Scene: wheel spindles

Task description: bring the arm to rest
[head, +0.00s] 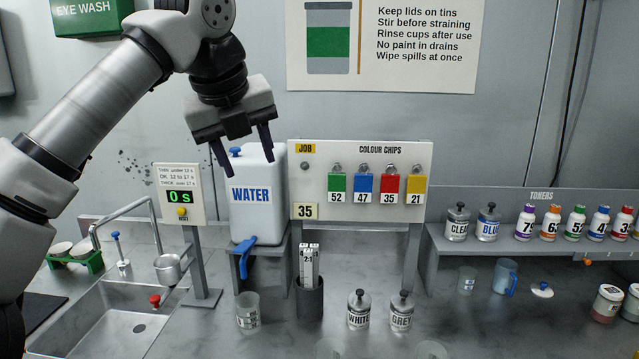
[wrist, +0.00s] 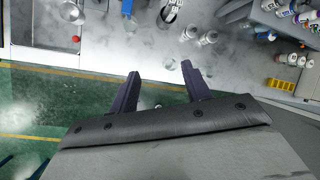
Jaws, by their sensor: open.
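My arm (head: 95,110) reaches in from the left in the head view and is raised above the bench. My gripper (head: 242,154) points down with its two dark fingers spread apart, in front of the white water container (head: 258,196) as seen from the head. Nothing is between the fingers. In the wrist view my gripper (wrist: 160,88) also shows open and empty, with the bench's front edge and the green floor beyond the fingers.
The bench holds a sink (head: 115,318), a measuring cup (head: 248,311), a dark holder with strips (head: 309,298), and WHITE (head: 359,311) and GREY (head: 402,312) tins. A colour-chip board (head: 361,153) stands behind. A toner shelf (head: 540,245) is at right.

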